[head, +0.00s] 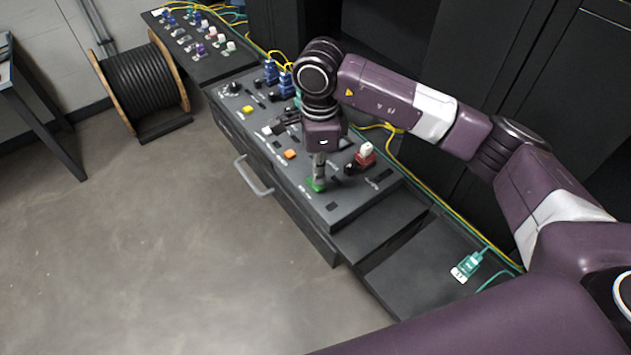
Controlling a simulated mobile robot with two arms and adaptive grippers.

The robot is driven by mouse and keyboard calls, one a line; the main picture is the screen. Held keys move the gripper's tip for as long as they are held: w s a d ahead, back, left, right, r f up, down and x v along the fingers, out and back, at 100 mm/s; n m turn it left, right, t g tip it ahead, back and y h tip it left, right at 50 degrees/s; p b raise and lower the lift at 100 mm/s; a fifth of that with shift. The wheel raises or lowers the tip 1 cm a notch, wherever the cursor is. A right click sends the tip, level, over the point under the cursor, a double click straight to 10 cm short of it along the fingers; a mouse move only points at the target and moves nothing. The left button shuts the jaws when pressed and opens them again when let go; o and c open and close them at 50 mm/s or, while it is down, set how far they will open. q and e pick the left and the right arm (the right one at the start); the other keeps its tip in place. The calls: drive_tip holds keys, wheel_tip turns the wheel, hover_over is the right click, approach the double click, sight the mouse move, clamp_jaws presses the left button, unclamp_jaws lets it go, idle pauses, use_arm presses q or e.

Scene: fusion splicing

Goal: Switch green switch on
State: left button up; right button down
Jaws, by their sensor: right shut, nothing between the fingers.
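The green switch (317,184) sits near the front right end of the dark control panel (341,208). My right gripper (319,178) is shut and empty, pointing straight down with its fingertips at the green switch. The fingertips cover part of the switch, and I cannot tell whether they touch it or which position it is in. My right arm comes in from the right over the panel. My left gripper is not in view.
On the panel are an orange switch (290,154), a yellow switch (247,109), a red block (365,156) and blue connectors (271,72). A green connector (469,264) lies on the lower right shelf. A cable reel (142,84) stands at left; the floor in front is clear.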

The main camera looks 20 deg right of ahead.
sight(319, 187)
drive_tip(key=shift+f, duration=0.15)
idle(0.5)
drive_tip(key=shift+f+b, duration=1)
drive_tip(key=shift+b, duration=0.1)
idle(0.3)
drive_tip(key=shift+r+p, duration=0.4)
drive_tip(key=shift+r, duration=0.4)
drive_tip(key=shift+r+p, duration=1.15)
drive_tip(key=shift+r, duration=1.55)
